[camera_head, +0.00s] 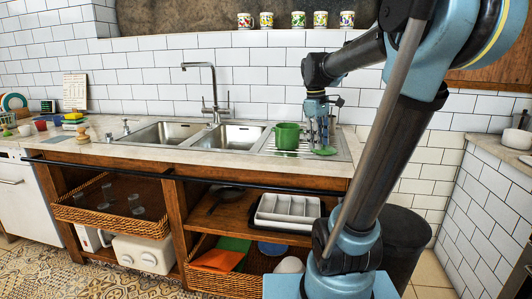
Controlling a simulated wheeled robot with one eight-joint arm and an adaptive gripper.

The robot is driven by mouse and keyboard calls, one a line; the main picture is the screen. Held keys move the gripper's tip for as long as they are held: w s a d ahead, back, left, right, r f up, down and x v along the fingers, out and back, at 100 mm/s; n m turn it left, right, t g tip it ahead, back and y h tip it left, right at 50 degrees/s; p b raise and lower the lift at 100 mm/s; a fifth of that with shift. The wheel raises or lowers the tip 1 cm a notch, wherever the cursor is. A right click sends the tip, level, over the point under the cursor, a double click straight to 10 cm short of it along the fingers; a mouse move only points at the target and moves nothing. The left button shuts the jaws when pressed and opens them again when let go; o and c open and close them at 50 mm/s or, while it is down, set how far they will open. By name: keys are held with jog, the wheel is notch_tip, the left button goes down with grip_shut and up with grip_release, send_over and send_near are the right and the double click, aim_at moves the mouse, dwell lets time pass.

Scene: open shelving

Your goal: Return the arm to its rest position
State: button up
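My arm rises from the lower right, bends at the top and reaches left over the sink counter. My gripper (321,137) points down above the drainboard at the right end of the sink. It is small in the view, and whether its fingers are open or shut is unclear. A green mug (287,136) stands on the drainboard just left of my gripper, with a visible gap between them. A small flat green item (325,151) shows right under my gripper; what it is and whether it touches the fingers cannot be told.
A steel double sink (230,135) with a tall faucet (213,90) lies left of the gripper. Several patterned mugs (266,20) line the ledge above. Open shelves below hold a wicker basket (110,220) and a white cutlery tray (288,211). A dark bin (405,245) stands behind my arm.

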jog(key=s+f+m+t+y, duration=0.1)
jog(key=s+f+m, duration=0.7)
jog(key=s+f, duration=1.1)
jog(key=shift+s+f+m+t, duration=0.2)
jog(key=shift+f+m+t, duration=0.1)
jog(key=shift+f+t, duration=0.2)
jog(key=shift+w+d, duration=0.1)
jog(key=shift+w+f, duration=0.2)
jog(key=shift+w, duration=0.15)
jog(key=shift+d, duration=0.1)
